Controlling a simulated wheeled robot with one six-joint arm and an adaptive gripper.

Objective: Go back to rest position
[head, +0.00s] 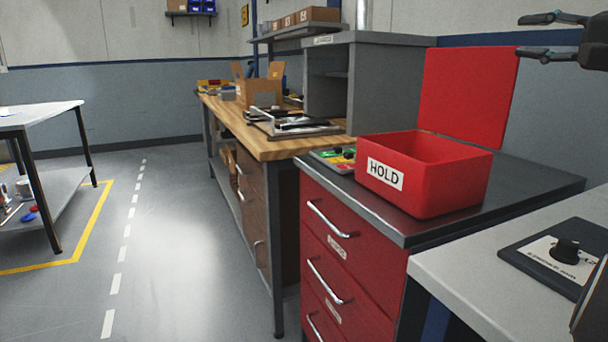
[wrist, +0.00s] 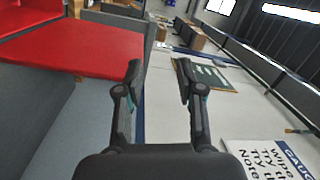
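My gripper (head: 528,36) is at the top right of the head view, pointing left, with its two dark fingers apart. In the wrist view my gripper (wrist: 158,78) shows both fingers spread, with nothing between them. The red HOLD box (head: 462,186) stands on the dark top of the red drawer cabinet (head: 345,248), below and left of my gripper. Its red lid (head: 468,92) stands up behind it. I see nothing in the front of the box; its floor is hidden.
A light grey worktop (head: 480,285) with a black knob device (head: 560,250) is at the lower right. A wooden workbench (head: 265,140) with boxes and trays runs behind the cabinet. A table (head: 45,115) stands at left. The grey floor (head: 180,240) between is clear.

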